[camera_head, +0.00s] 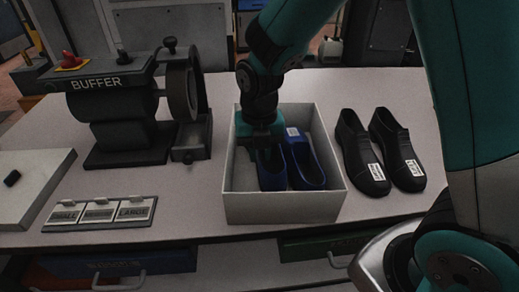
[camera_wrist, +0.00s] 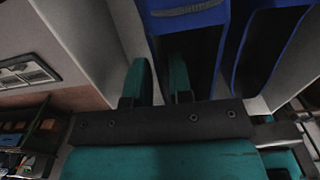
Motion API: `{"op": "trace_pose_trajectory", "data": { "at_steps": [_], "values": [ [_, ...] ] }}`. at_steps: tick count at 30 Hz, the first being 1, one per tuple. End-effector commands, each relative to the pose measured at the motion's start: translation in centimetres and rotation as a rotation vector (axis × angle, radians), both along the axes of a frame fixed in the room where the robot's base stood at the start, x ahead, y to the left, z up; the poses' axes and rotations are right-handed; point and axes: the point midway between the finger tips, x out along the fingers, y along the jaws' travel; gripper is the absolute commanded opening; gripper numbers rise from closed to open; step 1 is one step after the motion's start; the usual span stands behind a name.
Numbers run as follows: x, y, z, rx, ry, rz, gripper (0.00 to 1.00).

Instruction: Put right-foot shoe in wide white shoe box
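The white shoe box (camera_head: 282,207) stands open in the middle of the table. Two blue shoes lie side by side in it, a left one (camera_head: 270,172) and a right one (camera_head: 307,165); a white label shows by their far ends. In the wrist view the nearer shoe (camera_wrist: 188,22) and the other (camera_wrist: 272,40) show large. My gripper (camera_head: 262,142) is down in the box at the left shoe. Its two fingers (camera_wrist: 158,84) stand apart, one beside the shoe's left side and one over its dark opening. Contact with the shoe is unclear.
A pair of black shoes (camera_head: 382,150) with white labels stands right of the box. A buffer machine (camera_head: 120,105) stands at the left, behind a plate of size labels (camera_head: 100,212). Bare table lies between that plate and the box.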

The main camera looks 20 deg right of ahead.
Motion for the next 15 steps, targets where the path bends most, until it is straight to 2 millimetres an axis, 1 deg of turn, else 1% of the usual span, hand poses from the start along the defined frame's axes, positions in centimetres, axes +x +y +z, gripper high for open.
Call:
{"op": "trace_pose_trajectory", "data": {
  "at_steps": [9, 11, 15],
  "values": [
    [0.0, 0.0, 0.1, 0.0, 0.0, 0.0, 0.29],
    [0.0, 0.0, 0.6, 0.0, -0.001, 0.0, 0.29],
    [0.1, 0.0, 2.3, 0.001, -0.006, 0.0, 0.29]
  ]
}}
